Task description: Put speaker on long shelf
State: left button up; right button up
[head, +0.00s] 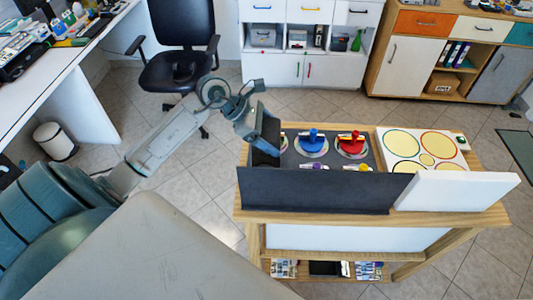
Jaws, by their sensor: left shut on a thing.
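My left gripper (262,132) reaches over the left end of a wooden table and is shut on a dark, boxy thing (264,157), which looks like the speaker. The fingers partly cover it. It is above or against the left end of a black stand; I cannot tell if it touches. The stand's long dark front panel (315,192) runs along the table's near edge. I cannot tell for sure which piece is the long shelf. My right gripper is out of view.
The black stand holds a blue-knobbed disc (311,146) and a red-knobbed disc (352,147). A white board with yellow circles (439,146) lies to the right, behind a white panel (456,191). An office chair (178,70) stands behind my left arm. Open floor lies behind the table.

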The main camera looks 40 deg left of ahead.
pick_arm(q)
jog(key=c, duration=0.5)
jog(key=shift+o, duration=0.2)
jog(key=shift+r, duration=0.15)
